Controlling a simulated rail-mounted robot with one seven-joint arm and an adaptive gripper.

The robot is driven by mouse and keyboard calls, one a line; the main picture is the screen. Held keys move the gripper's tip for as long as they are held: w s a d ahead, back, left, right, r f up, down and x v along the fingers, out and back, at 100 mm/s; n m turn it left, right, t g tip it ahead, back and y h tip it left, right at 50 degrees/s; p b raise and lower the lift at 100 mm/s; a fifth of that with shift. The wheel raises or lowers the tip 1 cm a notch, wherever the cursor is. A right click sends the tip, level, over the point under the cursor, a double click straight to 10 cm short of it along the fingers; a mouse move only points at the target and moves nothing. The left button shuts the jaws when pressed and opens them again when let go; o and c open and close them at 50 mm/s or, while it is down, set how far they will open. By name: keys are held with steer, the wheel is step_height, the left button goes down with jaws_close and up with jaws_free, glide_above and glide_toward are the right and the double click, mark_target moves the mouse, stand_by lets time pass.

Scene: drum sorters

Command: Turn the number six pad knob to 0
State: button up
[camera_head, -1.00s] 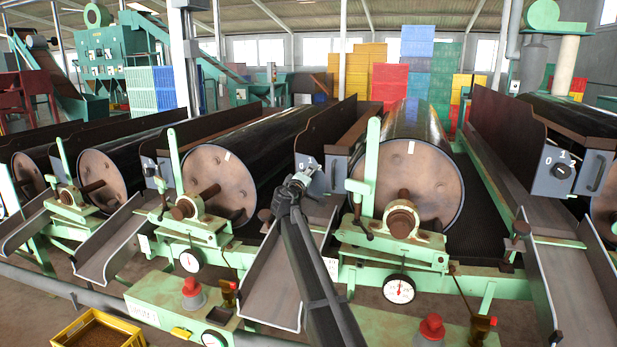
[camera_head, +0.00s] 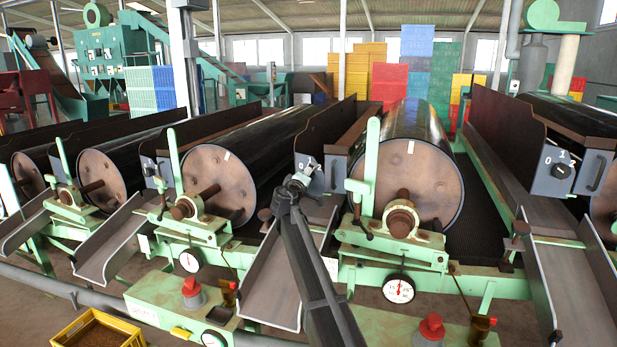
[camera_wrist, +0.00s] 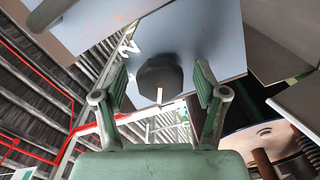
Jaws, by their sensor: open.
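A dark faceted knob (camera_wrist: 160,77) sits on a grey-blue panel (camera_wrist: 205,35) in the wrist view. It bears a pale and orange pointer mark, and a white "2" (camera_wrist: 128,46) is printed on the panel beside it. My gripper (camera_wrist: 162,86) is open, with one finger on each side of the knob and visible gaps between. I cannot read a pad number.
Another panel (camera_head: 562,170) at right has a black knob (camera_head: 561,171), the marks 0, 1, 2 and a handle. Drums (camera_head: 410,170) (camera_head: 220,180) and green lever posts (camera_head: 370,170) stand on both sides of my arm. A sloping metal chute (camera_head: 270,285) lies below it.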

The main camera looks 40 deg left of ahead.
steer(key=v, duration=1.2)
